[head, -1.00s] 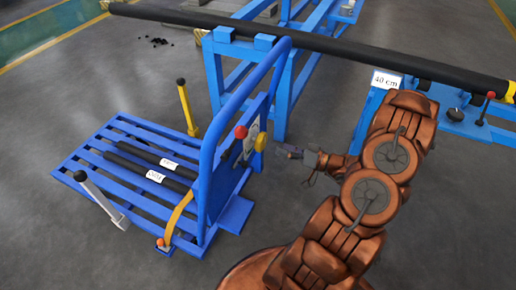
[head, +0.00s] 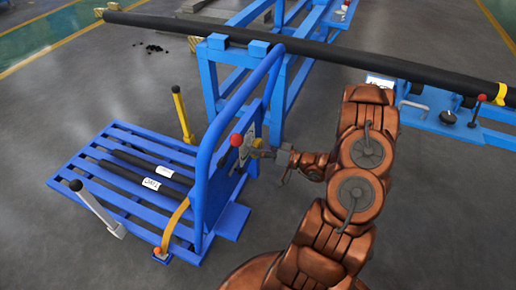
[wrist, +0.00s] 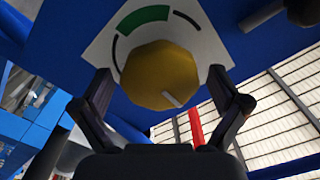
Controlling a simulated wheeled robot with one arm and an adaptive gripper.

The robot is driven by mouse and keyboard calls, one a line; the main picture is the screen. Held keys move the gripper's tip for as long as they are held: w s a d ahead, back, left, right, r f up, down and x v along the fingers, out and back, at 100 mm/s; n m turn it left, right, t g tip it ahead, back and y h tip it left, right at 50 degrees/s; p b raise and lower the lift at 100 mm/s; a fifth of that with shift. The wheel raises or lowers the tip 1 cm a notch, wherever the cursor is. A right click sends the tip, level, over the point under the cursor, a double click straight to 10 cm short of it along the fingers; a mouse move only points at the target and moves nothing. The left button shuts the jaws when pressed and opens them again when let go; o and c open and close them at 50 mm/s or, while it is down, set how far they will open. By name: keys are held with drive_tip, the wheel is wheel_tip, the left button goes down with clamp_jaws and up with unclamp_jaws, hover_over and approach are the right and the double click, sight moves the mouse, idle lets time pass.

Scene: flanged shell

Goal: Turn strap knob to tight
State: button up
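The yellow strap knob (wrist: 160,75) sits on a white dial plate (wrist: 125,28) with a green arc at the top and black arcs beside it. The knob's pale pointer mark is at its lower right, away from the green arc. My gripper (wrist: 160,82) is open, with one finger on each side of the knob and a small gap showing at each side. The orange strap (head: 176,222) runs over the blue cart's slatted bed.
A red-topped lever (head: 237,140) stands close to the knob on the blue cart frame (head: 203,175). Dark bars (head: 140,175) with labels lie on the cart bed. A long black pipe (head: 330,55) rests on blue stands behind.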

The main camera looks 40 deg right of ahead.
drive_tip(key=c, duration=1.1)
